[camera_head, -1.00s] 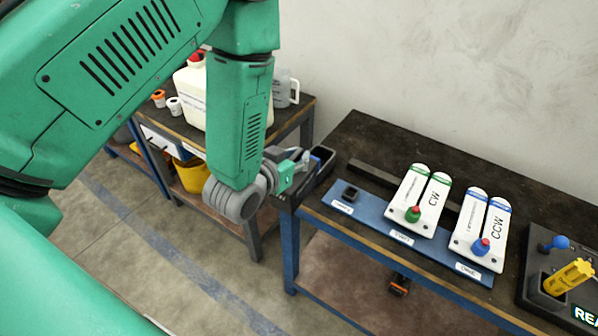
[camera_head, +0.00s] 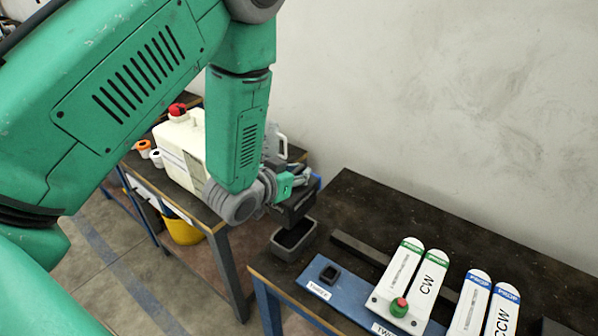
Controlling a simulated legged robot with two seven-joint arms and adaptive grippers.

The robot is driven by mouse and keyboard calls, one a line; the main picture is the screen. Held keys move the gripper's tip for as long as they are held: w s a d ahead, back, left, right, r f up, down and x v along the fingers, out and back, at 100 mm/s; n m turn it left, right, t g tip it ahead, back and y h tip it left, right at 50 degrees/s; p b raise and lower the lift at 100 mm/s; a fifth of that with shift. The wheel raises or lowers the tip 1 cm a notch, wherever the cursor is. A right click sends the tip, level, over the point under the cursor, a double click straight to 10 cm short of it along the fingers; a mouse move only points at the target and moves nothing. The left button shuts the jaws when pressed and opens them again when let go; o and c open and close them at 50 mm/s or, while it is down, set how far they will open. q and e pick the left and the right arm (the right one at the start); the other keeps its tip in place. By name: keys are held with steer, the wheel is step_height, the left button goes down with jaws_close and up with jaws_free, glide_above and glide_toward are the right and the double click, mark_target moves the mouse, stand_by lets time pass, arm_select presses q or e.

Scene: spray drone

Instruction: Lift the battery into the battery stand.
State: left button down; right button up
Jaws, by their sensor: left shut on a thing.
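My left gripper (camera_head: 288,185) comes down from the upper left at the left end of the workbench. It is shut on the battery (camera_head: 296,210), a dark block partly hidden by the gripper and wrist. The battery is held just above the battery stand (camera_head: 293,241), a dark grey open-topped box on the bench corner. The stand's near rim and part of its hollow show below the battery. I cannot tell whether the battery's lower edge touches the stand. My right gripper is not in view.
A white jug (camera_head: 183,150) stands on the left table. The bench's back is clear.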

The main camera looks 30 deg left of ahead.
mark_target(301, 191)
arm_select(q)
steer(key=shift+d+r, duration=0.25)
steer(key=shift+d, duration=0.2)
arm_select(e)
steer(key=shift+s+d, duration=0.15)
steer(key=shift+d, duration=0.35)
arm_select(q)
steer(key=shift+a, duration=0.1)
steer(key=shift+s+a+f+b, duration=0.1)
steer(key=shift+a+f+b, duration=0.2)
steer(key=shift+f, duration=0.35)
steer(key=shift+a+f+b, duration=0.15)
steer(key=shift+f+b, duration=0.35)
steer(key=shift+f, duration=0.2)
steer(key=shift+d+f+b, duration=0.2)
steer(key=shift+f+b, duration=0.4)
steer(key=shift+f, duration=0.15)
steer(key=shift+d+f+b, duration=0.2)
steer(key=shift+f+b, duration=0.35)
steer(key=shift+f, duration=0.35)
steer(key=shift+a, duration=0.15)
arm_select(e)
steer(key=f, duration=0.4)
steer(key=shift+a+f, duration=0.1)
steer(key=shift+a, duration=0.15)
arm_select(q)
steer(key=shift+a, duration=0.15)
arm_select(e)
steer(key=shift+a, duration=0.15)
